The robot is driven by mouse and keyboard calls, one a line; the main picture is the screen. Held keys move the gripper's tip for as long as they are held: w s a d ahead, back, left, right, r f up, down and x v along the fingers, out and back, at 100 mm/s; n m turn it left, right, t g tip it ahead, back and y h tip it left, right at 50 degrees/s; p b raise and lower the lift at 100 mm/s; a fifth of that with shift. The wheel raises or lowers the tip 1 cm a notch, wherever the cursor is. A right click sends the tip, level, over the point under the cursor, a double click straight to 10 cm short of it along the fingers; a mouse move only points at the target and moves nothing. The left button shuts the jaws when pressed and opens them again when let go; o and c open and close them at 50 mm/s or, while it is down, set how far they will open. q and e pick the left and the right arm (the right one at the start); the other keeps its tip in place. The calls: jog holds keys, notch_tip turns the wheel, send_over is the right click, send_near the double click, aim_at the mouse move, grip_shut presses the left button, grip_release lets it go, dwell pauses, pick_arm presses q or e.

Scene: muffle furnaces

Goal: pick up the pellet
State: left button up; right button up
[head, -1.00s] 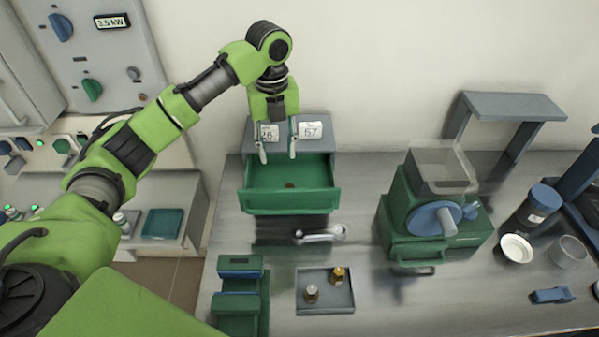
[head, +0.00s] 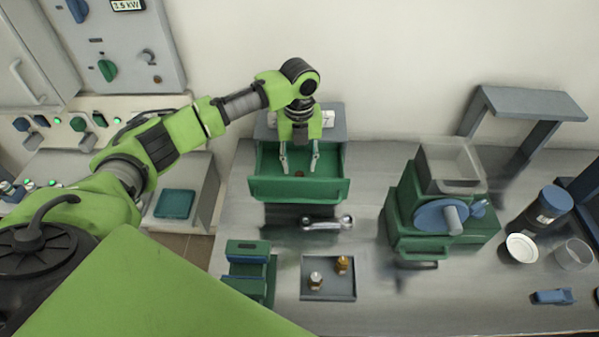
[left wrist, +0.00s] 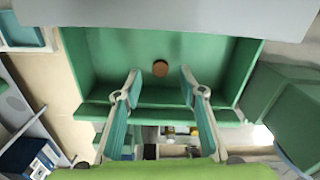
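The pellet (left wrist: 160,68) is a small brown disc lying on the floor of the open green drawer (left wrist: 107,48). In the head view the pellet (head: 299,174) shows as a small dark spot in the drawer (head: 299,190), between my left gripper's fingers. My left gripper (head: 299,170) points down over the drawer with its two fingers spread apart and empty. In the left wrist view the pellet lies just beyond the gap between the fingertips of that gripper (left wrist: 158,73), touching neither. My right gripper is not in view.
A metal wrench-like tool (head: 326,222) lies in front of the drawer. A grey tray (head: 328,292) with two small brass and metal pieces stands nearer. A green machine with a blue wheel (head: 441,215) stands to the right. Bare bench lies between drawer and machine.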

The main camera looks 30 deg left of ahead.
pick_arm(q)
notch_tip(320, 180, down, 2)
jog(key=shift+f, duration=0.4)
jog(key=c, duration=0.8)
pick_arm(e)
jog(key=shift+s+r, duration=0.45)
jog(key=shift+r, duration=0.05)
pick_arm(q)
jog(key=shift+r, duration=0.1)
jog(key=shift+w+r, duration=0.1)
jog(key=shift+r, duration=0.3)
notch_tip(320, 180, up, 2)
jog(key=shift+r+b, duration=0.15)
jog(key=shift+b, duration=0.7)
jog(key=s+d+r+b, duration=0.1)
jog(key=s+r, duration=0.2)
jog(key=s, duration=0.1)
jog(key=s+d+r+b, duration=0.1)
jog(key=s+d+r, duration=0.1)
jog(key=s, duration=0.3)
jog(key=s+d+r+b, duration=0.1)
jog(key=s+r, duration=0.3)
jog(key=shift+s+d+r, duration=0.2)
jog(key=shift+d+r, duration=0.05)
jog(key=shift+r, duration=0.15)
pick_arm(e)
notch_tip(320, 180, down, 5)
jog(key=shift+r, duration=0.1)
